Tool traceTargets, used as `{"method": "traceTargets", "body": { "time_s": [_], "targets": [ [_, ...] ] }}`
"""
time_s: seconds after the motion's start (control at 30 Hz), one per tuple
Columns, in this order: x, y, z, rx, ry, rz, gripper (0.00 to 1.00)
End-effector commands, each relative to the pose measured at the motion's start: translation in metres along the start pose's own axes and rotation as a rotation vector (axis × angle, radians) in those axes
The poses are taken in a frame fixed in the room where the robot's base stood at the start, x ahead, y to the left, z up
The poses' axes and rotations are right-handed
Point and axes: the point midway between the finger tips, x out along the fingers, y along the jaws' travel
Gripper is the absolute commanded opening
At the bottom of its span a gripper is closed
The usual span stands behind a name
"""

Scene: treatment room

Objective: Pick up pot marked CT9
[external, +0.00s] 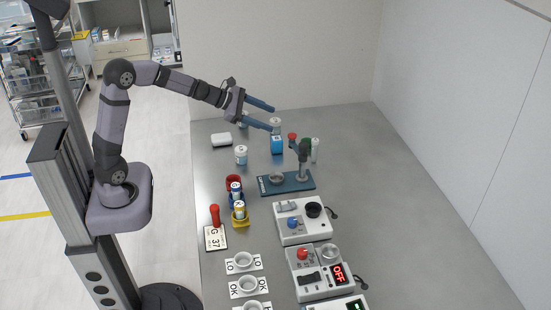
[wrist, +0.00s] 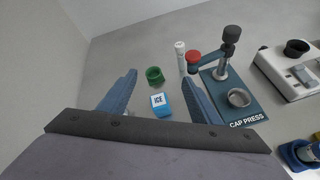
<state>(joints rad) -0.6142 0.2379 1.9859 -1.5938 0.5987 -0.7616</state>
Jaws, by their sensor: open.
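No CT9 mark is legible, so I cannot tell which pot bears it. In the external view a pale pot (external: 241,155) stands left of the blue ICE box (external: 277,146). Two small pots stand in a blue holder (external: 236,198) and a yellow holder (external: 240,220). My gripper (external: 271,118) is open and empty above the far end of the table. In the wrist view the ICE box (wrist: 161,106) shows between its fingers.
The cap press (external: 287,184) stands right of the pots. A green cup (wrist: 154,75) and a slim white bottle (wrist: 180,57) are beside it. Devices line the near side; the table's right is clear.

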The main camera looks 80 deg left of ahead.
Motion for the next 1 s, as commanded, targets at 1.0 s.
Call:
{"method": "traceTargets", "body": {
  "time_s": [1.0],
  "targets": [
    [0.045, 0.086, -0.128, -0.516, -0.066, 0.293, 0.58]
  ]
}}
